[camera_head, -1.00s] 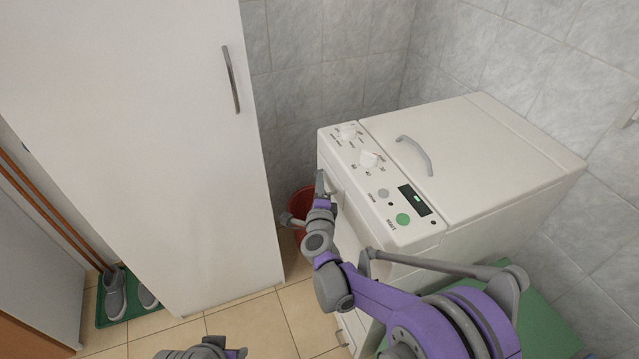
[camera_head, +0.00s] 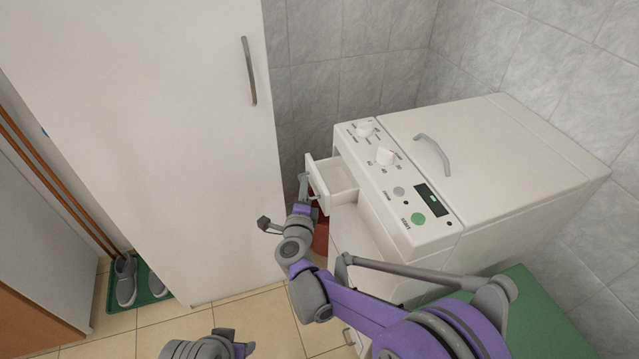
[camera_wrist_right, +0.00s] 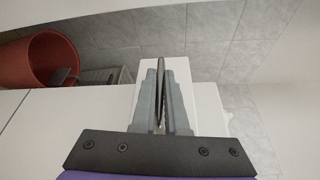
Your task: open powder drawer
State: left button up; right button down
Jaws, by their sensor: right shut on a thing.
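The white washing machine (camera_head: 520,165) stands at the right with its control panel facing up and left. Its powder drawer (camera_head: 337,178) sticks out from the upper left of the machine, open, and its inside looks empty. My right gripper (camera_head: 304,184) is at the drawer's front. In the right wrist view the two fingers (camera_wrist_right: 163,95) are closed around a thin dark handle, with the white drawer front (camera_wrist_right: 150,74) behind. My left gripper (camera_head: 210,345) shows only in part at the bottom edge, and its fingertips are not clear.
A tall white cabinet (camera_head: 150,130) stands close to the left of the drawer. A red bucket (camera_wrist_right: 57,59) is on the floor below, mostly hidden in the head view. Shoes stand on a green tray (camera_head: 153,297). A green surface (camera_head: 540,320) lies at the lower right.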

jog(key=c, duration=0.9)
grip_release()
jog(key=shift+c, duration=0.2)
jog(key=s, duration=1)
jog(key=shift+s+r+p, duration=0.4)
jog(key=shift+p, duration=0.05)
